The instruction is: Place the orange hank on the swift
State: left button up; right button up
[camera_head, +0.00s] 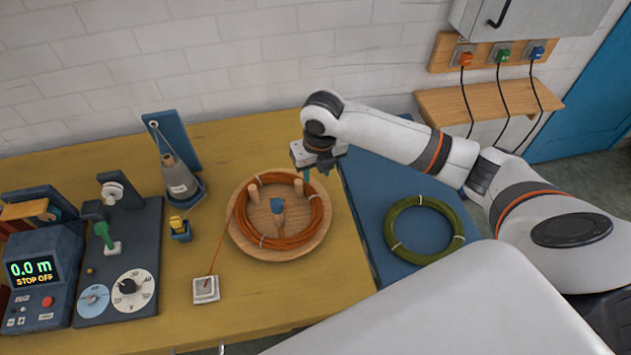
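The orange hank (312,233) lies as a ring on the swift (243,245), a round wooden disc with upright pegs and a blue-capped centre post (277,206). It looks to lie around the pegs. An orange strand runs from its left side to a small white block (206,290) on the bench. My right gripper (318,171) points down at the swift's upper right edge, close to the hank. Its fingertips are small and partly hidden, so I cannot tell whether it is open or touches the hank. My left gripper is not in view.
A green hank (456,243) lies on a blue mat (370,210) to the right, beneath my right arm. A grey cone (178,178) on a stand, a small yellow-topped part (179,226) and a dial panel (112,270) with a meter box (42,275) stand left of the swift.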

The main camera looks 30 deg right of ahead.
jog(key=shift+s+r, duration=0.15)
jog(key=shift+r, duration=1.35)
